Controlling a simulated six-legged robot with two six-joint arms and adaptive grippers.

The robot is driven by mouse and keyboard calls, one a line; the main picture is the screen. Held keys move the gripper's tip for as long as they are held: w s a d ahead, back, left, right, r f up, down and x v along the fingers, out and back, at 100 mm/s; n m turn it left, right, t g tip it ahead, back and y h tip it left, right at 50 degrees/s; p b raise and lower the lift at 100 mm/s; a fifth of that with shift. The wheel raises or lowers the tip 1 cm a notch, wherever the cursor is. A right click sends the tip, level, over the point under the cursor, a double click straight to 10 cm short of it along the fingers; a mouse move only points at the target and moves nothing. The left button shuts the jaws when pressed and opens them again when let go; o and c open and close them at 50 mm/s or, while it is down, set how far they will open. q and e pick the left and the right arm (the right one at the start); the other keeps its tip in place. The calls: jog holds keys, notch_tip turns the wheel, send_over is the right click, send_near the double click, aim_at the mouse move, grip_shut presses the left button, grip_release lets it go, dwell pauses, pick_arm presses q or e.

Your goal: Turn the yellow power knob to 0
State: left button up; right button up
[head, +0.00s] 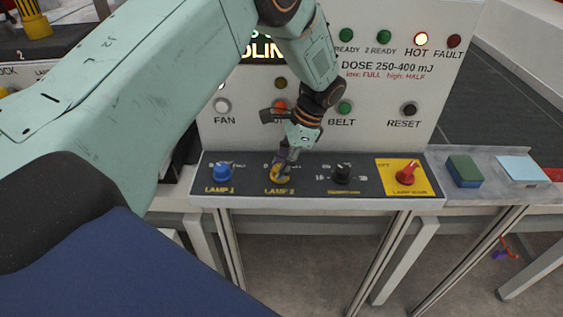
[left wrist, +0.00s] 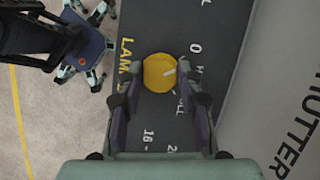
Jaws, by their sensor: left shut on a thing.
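The yellow power knob (head: 279,175) is on the dark control strip, above the label LAMP 2. My left gripper (head: 286,164) comes down on it from above and partly hides it. In the left wrist view the round yellow knob (left wrist: 158,72) lies between the fingertips of my left gripper (left wrist: 161,82), which is shut on it. A short white pointer line on the knob points to the right, roughly toward the partly hidden HALF mark. The printed 0 (left wrist: 195,48) stands above that mark, and part of FULL (left wrist: 183,103) shows below. My right gripper is not in view.
On the same strip are a blue knob (head: 222,172) to the left, a black knob (head: 342,173) and a red knob (head: 407,173) to the right. Buttons and lamps fill the upright panel (head: 375,135) behind. A green-blue block (head: 464,170) lies on the right ledge.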

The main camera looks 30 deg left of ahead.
pick_arm(q)
jog(key=shift+w+r+n+h, duration=0.15)
jog(key=shift+n+h, duration=0.25)
jog(key=shift+n, duration=0.7)
jog(key=shift+w, duration=0.1)
jog(key=o, duration=0.8)
jog(key=shift+c, duration=0.2)
jog(key=o, duration=0.4)
jog(key=v, duration=1.1)
jog(key=shift+w+r, duration=0.25)
jog(key=shift+r, duration=0.05)
jog(key=shift+d, duration=0.2)
jog(key=shift+s+g, duration=0.1)
jog(key=shift+g, duration=0.2)
